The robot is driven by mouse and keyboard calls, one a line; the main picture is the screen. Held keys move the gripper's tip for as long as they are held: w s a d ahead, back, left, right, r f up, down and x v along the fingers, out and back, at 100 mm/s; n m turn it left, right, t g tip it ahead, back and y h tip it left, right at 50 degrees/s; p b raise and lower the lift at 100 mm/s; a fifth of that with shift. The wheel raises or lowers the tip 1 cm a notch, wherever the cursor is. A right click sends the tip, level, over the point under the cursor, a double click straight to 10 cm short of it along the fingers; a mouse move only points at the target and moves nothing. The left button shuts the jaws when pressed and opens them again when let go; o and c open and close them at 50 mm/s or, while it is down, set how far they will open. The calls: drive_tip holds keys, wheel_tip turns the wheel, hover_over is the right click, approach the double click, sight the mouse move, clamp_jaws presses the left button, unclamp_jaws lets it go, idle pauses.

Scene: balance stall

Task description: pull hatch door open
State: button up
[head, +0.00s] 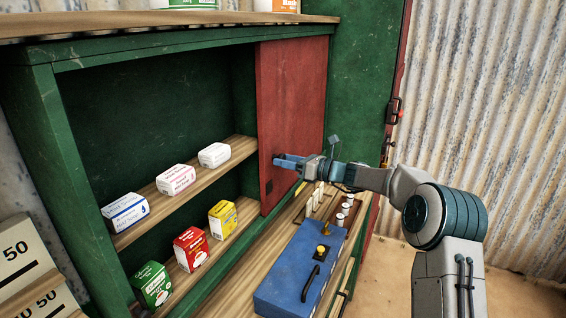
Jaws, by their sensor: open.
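A red panel (291,120), which looks like the hatch door, covers the right part of the green cabinet's front. A small dark square fitting (268,187) sits low on its left side. The left part of the cabinet opening is uncovered. My gripper (280,161) is open, with its blue fingers pointing left in front of the panel's lower half, above and right of the dark fitting. I cannot tell whether the fingers touch the panel. No object shows between them.
A blue box (289,274) with a black handle and a yellow knob sits on the wooden counter (241,266), near small cylindrical weights (346,206). Several cartons stand on the cabinet's shelves (190,196). A red-edged green door (362,80) stands right. Number-marked blocks (22,262) are at left.

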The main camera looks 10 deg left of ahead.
drive_tip(key=b+v, duration=0.2)
drive_tip(key=v, duration=1)
drive_tip(key=shift+b, duration=0.4)
drive_tip(key=shift+d, duration=0.1)
